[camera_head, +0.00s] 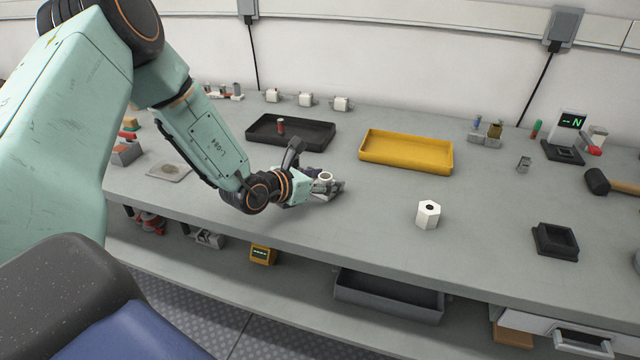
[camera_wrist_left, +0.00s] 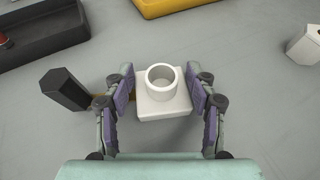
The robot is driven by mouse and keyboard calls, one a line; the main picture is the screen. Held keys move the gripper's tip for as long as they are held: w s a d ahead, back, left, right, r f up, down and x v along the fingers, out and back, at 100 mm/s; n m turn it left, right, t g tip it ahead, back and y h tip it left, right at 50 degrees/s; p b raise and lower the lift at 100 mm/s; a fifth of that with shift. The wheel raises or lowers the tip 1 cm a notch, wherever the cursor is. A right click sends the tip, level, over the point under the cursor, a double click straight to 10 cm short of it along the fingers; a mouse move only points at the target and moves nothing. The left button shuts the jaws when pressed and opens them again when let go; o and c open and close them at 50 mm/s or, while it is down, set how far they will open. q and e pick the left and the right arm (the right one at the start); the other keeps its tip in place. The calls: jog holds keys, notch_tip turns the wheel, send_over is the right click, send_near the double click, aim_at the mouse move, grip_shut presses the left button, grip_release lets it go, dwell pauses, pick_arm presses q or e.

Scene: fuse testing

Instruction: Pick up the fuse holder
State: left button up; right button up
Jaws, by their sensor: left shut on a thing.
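The fuse holder appears to be the white square block with a round open socket on top; it shows in the head view (camera_head: 325,177) and between the fingers in the wrist view (camera_wrist_left: 163,103). My left gripper (camera_head: 322,186) is low over the grey bench, with its purple-padded fingers (camera_wrist_left: 163,95) on both sides of the block, shut on it. The block looks upright; I cannot tell whether it touches the bench. My right gripper is not in view.
A black tray (camera_head: 258,139) and a yellow tray (camera_head: 405,165) lie behind. A white hexagonal piece (camera_head: 428,214) stands to the right. The bench (camera_head: 380,222) between is clear.

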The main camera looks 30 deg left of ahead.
pick_arm(q)
jog(key=shift+a+f, duration=0.1)
jog(key=shift+a, duration=0.05)
jog(key=shift+c, duration=0.9)
